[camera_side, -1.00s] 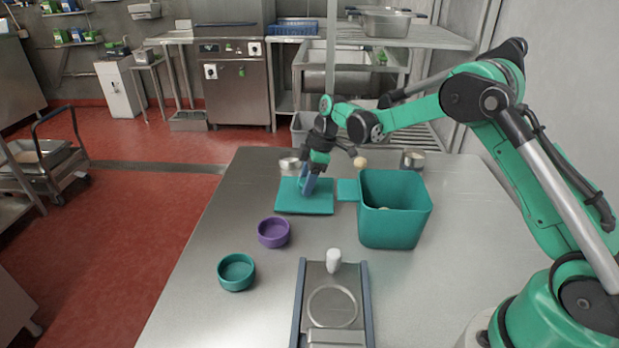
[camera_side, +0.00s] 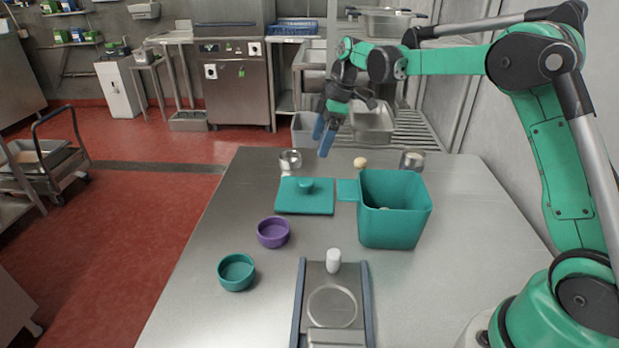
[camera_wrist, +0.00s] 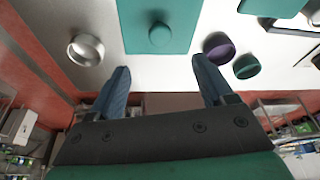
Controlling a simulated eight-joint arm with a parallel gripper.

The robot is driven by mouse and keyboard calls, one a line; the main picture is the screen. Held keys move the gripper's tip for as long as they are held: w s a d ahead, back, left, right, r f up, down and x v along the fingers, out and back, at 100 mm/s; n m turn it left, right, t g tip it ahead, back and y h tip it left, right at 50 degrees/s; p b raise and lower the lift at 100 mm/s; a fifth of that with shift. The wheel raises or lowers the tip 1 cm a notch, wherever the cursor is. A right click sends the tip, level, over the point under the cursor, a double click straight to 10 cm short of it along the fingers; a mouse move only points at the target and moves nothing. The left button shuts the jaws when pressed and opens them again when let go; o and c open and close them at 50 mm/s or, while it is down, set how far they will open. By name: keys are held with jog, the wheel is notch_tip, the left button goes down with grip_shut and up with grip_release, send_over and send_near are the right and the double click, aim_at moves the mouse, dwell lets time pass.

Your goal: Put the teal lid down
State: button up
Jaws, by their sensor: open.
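The teal lid (camera_side: 304,202) lies flat on the metal table, left of the teal kettle, with its round knob on top. It also shows at the top of the wrist view (camera_wrist: 181,36). The square teal kettle (camera_side: 394,228) stands uncovered, its handle pointing left toward the lid. My gripper (camera_side: 323,138) is open and empty, in the air above the far side of the lid. In the wrist view its two blue fingers (camera_wrist: 162,80) are spread apart with nothing between them.
A purple bowl (camera_side: 273,232) and a teal bowl (camera_side: 236,272) stand in front of the lid. Metal cups (camera_side: 290,161) (camera_side: 412,160) and a small beige ball (camera_side: 360,162) are at the back. A scale (camera_side: 332,307) with a white piece (camera_side: 333,260) is at the front.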

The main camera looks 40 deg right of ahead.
jog(key=s+a+r+m+t+h, duration=0.2)
jog(key=s+a+r+m, duration=0.3)
jog(key=s, duration=0.3)
jog(key=s+a+f+m+t+h, duration=0.1)
jog(key=s+a+f+m+t, duration=0.1)
jog(key=s+m, duration=0.4)
jog(key=s+f+t, duration=0.1)
jog(key=s, duration=0.3)
jog(key=shift+m, duration=0.4)
jog(key=o, duration=0.4)
jog(key=shift+d+r, duration=0.15)
jog(key=shift+d, duration=0.1)
jog(key=s+d+r+m+g+y, duration=0.2)
jog(key=s+d+r+m, duration=0.25)
jog(key=d+r, duration=0.35)
jog(key=s+d+r+m+g+y, duration=0.1)
jog(key=s+d+r+m+g, duration=0.1)
jog(key=s+d+r+m, duration=0.45)
jog(key=w+f+n, duration=0.2)
jog(key=w+f, duration=0.2)
jog(key=f, duration=0.3)
jog(key=shift+w+a+f, duration=0.3)
jog(key=shift+w+a, duration=0.1)
jog(key=shift+a, duration=0.05)
